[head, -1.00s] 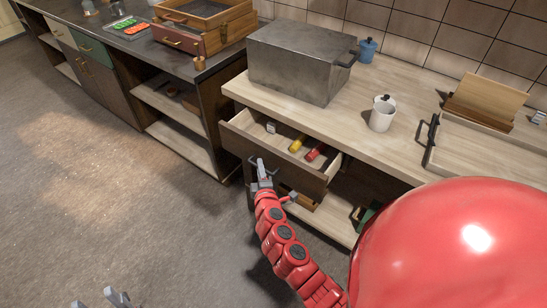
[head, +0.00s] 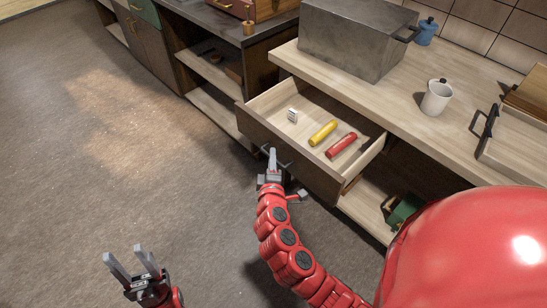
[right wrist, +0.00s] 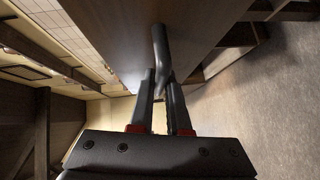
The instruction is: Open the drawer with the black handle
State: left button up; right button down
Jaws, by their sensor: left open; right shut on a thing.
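The drawer (head: 262,108) under the light wooden counter stands well open, with its inside showing. Its dark front carries a black handle, mostly hidden by my gripper in the head view but plain in the right wrist view (right wrist: 160,48). My right gripper (head: 272,162) is at the drawer front, shut on the handle; in the right wrist view its fingers (right wrist: 161,98) stand on both sides of the bar. My left gripper (head: 133,262) is open and empty, low over the floor at the lower left.
The drawer holds a yellow cylinder (head: 323,132), a red cylinder (head: 341,145) and a small white item (head: 292,115). A grey metal box (head: 352,38) and a white mug (head: 437,97) stand on the counter (head: 400,98). The floor (head: 90,180) at the left is clear.

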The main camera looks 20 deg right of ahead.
jog(key=c, duration=0.9)
grip_release()
jog(key=shift+w, duration=0.1)
jog(key=shift+v, duration=8.75)
